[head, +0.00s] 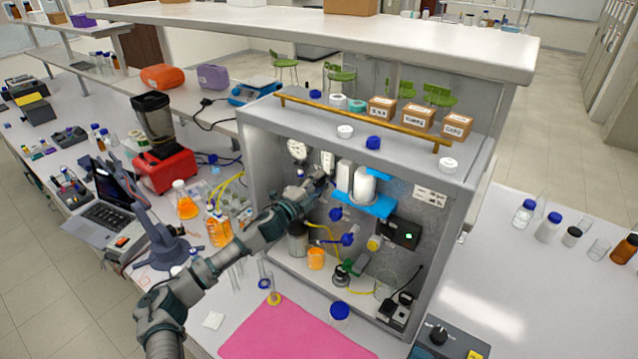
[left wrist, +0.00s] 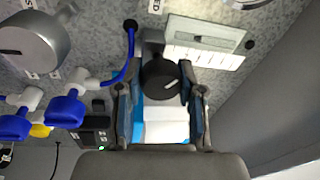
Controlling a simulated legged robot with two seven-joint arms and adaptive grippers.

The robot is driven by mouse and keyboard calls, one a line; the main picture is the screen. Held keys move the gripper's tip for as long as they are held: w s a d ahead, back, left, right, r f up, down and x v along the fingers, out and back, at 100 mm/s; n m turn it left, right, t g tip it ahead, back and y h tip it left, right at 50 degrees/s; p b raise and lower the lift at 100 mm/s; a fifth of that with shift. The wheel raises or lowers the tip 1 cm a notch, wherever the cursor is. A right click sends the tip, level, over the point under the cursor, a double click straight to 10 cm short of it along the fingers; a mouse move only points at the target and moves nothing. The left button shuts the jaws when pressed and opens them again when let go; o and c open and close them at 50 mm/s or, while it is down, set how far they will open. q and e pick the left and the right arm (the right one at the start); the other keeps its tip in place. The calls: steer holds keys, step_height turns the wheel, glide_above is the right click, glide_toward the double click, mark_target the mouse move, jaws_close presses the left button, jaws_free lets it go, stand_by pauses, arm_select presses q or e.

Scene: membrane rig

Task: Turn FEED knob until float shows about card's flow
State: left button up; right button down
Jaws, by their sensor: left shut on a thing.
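My left gripper (left wrist: 162,92) has its two fingers on either side of a black round knob (left wrist: 160,76) with a white pointer mark, shut on it. In the head view, my left gripper (head: 322,181) reaches into the open grey cabinet, and its wrist hides the knob. A pale plate with a slot and scale marks (left wrist: 205,42) sits beside the knob, seen at a steep angle; I cannot make out a float or reading. A white label ending in "ED" (left wrist: 236,8) is partly cut off. A white card with dark marks (head: 431,195) is on the cabinet's back panel. My right gripper is not in view.
Blue valve handles (head: 347,239) stick out below the gripper. A white cylinder (head: 364,185) sits in a blue bracket (head: 379,207) to its right. Glassware and an orange container (head: 316,258) stand below. The cabinet's side wall (head: 457,235) bounds the right.

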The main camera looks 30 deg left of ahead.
arm_select(q)
steer(key=shift+f, duration=0.4)
steer(key=o, duration=1.1)
steer(key=shift+o, duration=0.2)
steer(key=shift+a+r, duration=0.1)
steer(key=s+a+f, duration=0.1)
steer(key=s+a, duration=0.1)
steer(key=s, duration=0.9)
steer(key=shift+s+f, duration=0.25)
steer(key=shift+s, duration=0.05)
steer(key=shift+a, duration=0.1)
stand_by(0.5)
